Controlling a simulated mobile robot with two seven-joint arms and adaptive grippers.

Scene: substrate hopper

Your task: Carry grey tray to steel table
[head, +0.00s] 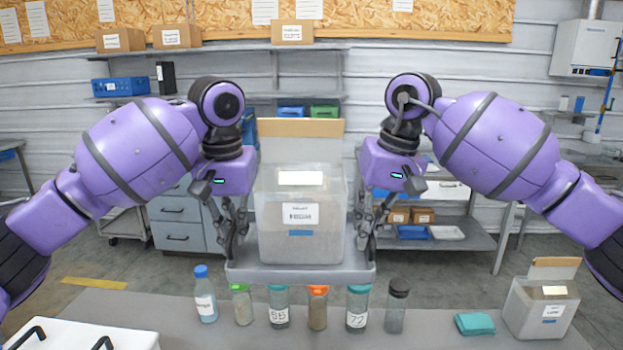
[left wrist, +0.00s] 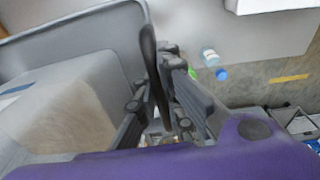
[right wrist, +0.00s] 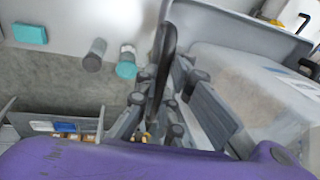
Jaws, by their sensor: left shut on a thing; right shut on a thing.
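The grey tray (head: 300,272) is held up between my two grippers, beyond the row of bottles on the near table. A translucent hopper bin (head: 300,225) with white labels and a tan back panel stands upright in it. My left gripper (head: 232,245) is shut on the tray's left rim; that rim runs between its fingers in the left wrist view (left wrist: 160,85). My right gripper (head: 366,238) is shut on the right rim, as the right wrist view (right wrist: 162,80) also shows. Which surface is the steel table I cannot tell for sure; a steel shelf table (head: 455,235) stands behind on the right.
Several capped bottles (head: 318,308) line the near grey table (head: 230,335). A teal block (head: 474,324) and a smaller bin (head: 540,308) stand at its right, a white case (head: 85,335) at its left. Grey drawers (head: 178,225) stand behind. Open floor lies beyond the table.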

